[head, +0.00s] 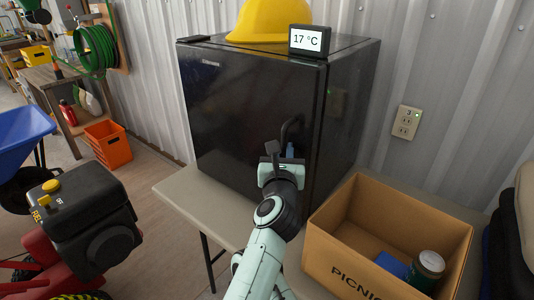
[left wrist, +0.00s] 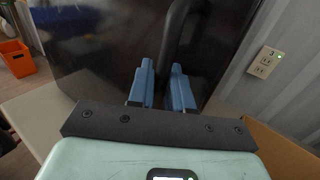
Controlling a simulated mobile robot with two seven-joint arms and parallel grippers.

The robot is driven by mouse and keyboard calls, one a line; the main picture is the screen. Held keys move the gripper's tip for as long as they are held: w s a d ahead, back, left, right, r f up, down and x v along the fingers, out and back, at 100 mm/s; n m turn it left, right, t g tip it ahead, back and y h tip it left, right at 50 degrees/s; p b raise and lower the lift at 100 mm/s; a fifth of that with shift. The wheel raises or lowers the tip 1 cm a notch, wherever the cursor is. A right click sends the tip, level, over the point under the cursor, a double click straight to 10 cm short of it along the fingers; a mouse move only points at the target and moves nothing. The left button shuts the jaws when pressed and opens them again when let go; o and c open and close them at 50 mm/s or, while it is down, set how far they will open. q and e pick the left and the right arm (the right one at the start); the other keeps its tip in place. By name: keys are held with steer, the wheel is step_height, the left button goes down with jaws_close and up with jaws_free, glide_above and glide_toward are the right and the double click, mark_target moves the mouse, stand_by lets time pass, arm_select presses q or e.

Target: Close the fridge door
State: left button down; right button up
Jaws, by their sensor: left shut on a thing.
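The black fridge (head: 343,115) stands on a light table against the corrugated wall. Its door (head: 235,115) faces me and looks shut or nearly shut; I cannot make out a clear gap at its edge. The dark curved handle (head: 286,128) is near the door's right edge and also shows in the left wrist view (left wrist: 178,35). My left gripper (head: 281,152) is at the handle. In the left wrist view its blue fingers (left wrist: 162,88) stand on either side of the handle's lower part and are shut on it. My right gripper is in neither view.
A yellow hard hat (head: 270,20) and a temperature display (head: 309,41) sit on the fridge. An open cardboard box (head: 335,255) stands on the table (head: 185,190) close to the right of my arm. A red and black machine (head: 88,215) is at left.

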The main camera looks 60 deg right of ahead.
arm_select(q)
steer(key=shift+s+d+r, duration=0.15)
steer(key=shift+s+r, duration=0.05)
steer(key=shift+s, duration=0.1)
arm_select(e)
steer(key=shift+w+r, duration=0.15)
arm_select(q)
steer(key=c, duration=1.2)
jaws_free()
steer(key=shift+c, duration=0.2)
steer(key=shift+f, duration=0.15)
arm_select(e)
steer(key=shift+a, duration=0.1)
